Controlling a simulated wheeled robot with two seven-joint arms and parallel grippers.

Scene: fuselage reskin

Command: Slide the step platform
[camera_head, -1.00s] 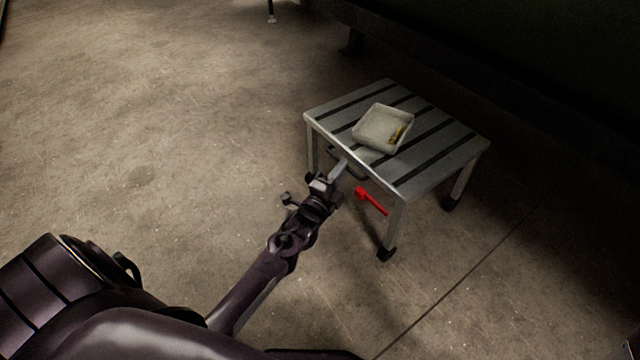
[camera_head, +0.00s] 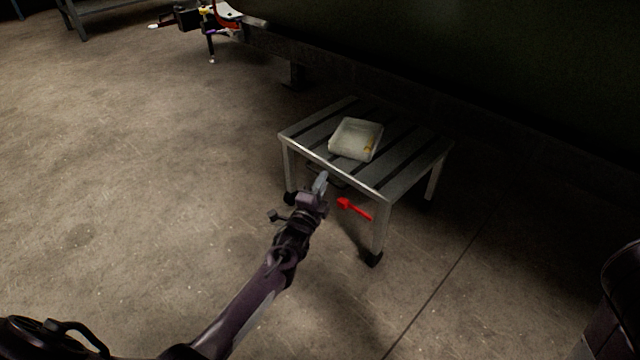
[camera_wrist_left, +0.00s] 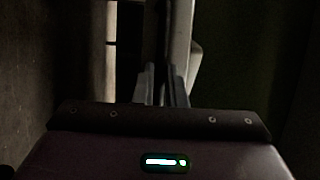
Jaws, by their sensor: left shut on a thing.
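The step platform (camera_head: 402,172) is a low grey metal table with a dark-slatted top and dark feet. It stands upright on the floor in the head view, close to the dark wall side. A red lever (camera_head: 356,209) sticks out below its near edge. My left gripper (camera_head: 321,181) is at the platform's near edge, shut on its dark handle, which the fingers largely hide. In the left wrist view the fingers (camera_wrist_left: 162,88) are close together beside a pale upright bar. My right gripper is not in view.
A stand with coloured parts (camera_head: 210,20) is at the top left. The concrete floor at left is clear.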

